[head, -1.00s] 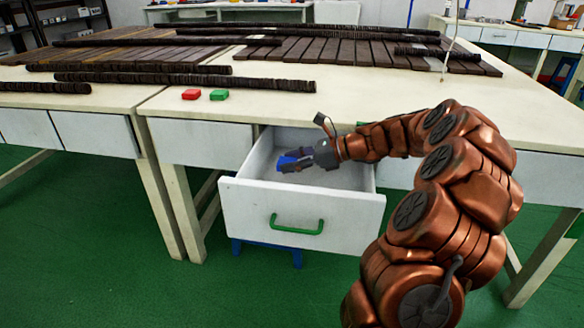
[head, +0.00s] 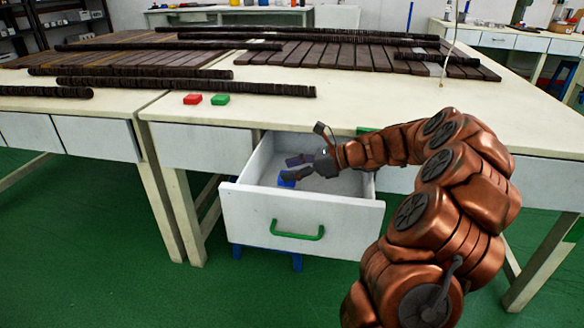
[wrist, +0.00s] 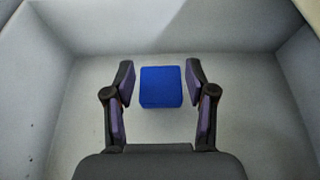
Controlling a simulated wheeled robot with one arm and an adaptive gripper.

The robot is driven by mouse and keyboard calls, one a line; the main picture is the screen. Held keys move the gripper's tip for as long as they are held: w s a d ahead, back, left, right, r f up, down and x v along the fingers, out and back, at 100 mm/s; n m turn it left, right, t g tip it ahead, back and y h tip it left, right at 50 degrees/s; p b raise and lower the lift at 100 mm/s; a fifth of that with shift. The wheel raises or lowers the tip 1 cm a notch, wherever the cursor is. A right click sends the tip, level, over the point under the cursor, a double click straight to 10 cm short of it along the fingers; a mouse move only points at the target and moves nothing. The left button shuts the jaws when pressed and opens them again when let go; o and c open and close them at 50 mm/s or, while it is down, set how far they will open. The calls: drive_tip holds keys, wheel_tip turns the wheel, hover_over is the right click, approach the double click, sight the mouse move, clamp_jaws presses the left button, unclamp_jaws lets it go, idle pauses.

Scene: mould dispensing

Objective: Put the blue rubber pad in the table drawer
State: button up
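The blue rubber pad (wrist: 160,87) lies inside the open table drawer (head: 300,212), seen between my gripper's spread fingers with a gap on each side in the wrist view. In the head view the pad (head: 286,181) is partly hidden by the drawer front and my fingers. My gripper (head: 290,168) is over the drawer. Its fingers are open and empty; they also show in the wrist view (wrist: 160,88). The drawer has a green handle (head: 297,232) and is pulled well out from the table (head: 290,110).
A red pad (head: 192,99) and a green pad (head: 220,99) lie on the table top near its front edge. Dark slatted pieces (head: 365,55) and long dark rods (head: 185,86) lie further back. The drawer walls surround my gripper closely.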

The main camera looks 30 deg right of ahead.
drive_tip(key=shift+o, duration=1.2)
drive_tip(key=shift+s+a+f, duration=0.1)
drive_tip(key=shift+a+f, duration=0.05)
drive_tip(key=shift+f, duration=0.65)
drive_tip(key=shift+d+r+b, duration=0.2)
drive_tip(key=shift+r+b, duration=0.25)
drive_tip(key=shift+b, duration=0.15)
drive_tip(key=r+p+v, duration=0.1)
drive_tip(key=p+v, duration=0.3)
drive_tip(key=v, duration=0.8)
drive_tip(key=shift+p, duration=0.4)
drive_tip(key=shift+r, duration=0.2)
